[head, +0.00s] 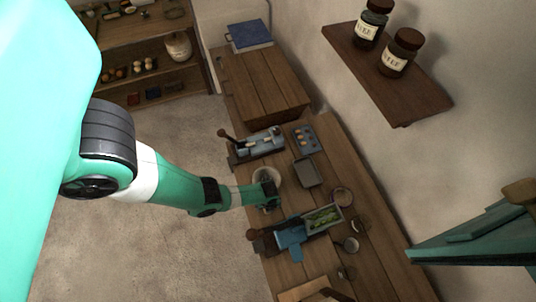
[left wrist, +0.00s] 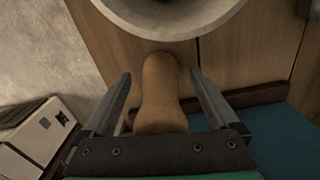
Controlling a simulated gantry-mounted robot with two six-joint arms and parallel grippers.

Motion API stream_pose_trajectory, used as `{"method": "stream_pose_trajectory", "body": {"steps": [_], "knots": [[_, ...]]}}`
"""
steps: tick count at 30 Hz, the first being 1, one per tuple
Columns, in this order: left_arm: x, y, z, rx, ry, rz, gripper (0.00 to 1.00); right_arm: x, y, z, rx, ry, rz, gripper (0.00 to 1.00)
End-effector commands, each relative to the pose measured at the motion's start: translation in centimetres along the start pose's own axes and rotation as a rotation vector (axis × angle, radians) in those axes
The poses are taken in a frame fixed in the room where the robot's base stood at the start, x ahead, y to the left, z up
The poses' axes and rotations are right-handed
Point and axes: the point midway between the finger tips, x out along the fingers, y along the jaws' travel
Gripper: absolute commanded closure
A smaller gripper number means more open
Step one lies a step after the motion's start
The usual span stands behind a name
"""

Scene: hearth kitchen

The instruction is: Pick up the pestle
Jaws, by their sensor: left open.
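The pestle (left wrist: 160,95) is a tan wooden piece, narrower in the middle with rounded ends. In the left wrist view it lies between the two fingers of my left gripper (left wrist: 160,76), with a gap on each side. The gripper is open. A pale round bowl (left wrist: 180,22), which looks like the mortar, is just beyond the pestle. In the head view my left gripper (head: 268,203) is over the counter, beside the bowl (head: 259,174). The pestle cannot be made out there, as the gripper covers that spot. My right gripper is not in view.
A grey tray (head: 306,173), a grey device (head: 260,144) and small jars (head: 351,244) stand around. A shelf with bottles (head: 388,75) overhangs the right.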

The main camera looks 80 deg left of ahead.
Motion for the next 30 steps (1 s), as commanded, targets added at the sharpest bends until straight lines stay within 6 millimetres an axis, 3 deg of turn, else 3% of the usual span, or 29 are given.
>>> {"method": "stream_pose_trajectory", "body": {"steps": [5, 6, 21, 30], "knots": [[-0.12, -0.01, 0.0, 0.0, 0.0, 0.0, 0.07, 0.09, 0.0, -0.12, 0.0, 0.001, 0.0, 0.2], [-0.12, -0.01, 0.0, 0.0, 0.0, 0.0, 0.1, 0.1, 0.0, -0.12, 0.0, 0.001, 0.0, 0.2], [-0.12, -0.01, 0.0, 0.0, 0.0, 0.0, 1.0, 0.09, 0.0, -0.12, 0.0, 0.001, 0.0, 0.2], [-0.12, -0.03, 0.01, 0.0, 0.0, -0.001, 1.0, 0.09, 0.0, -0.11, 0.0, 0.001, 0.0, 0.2]]}}
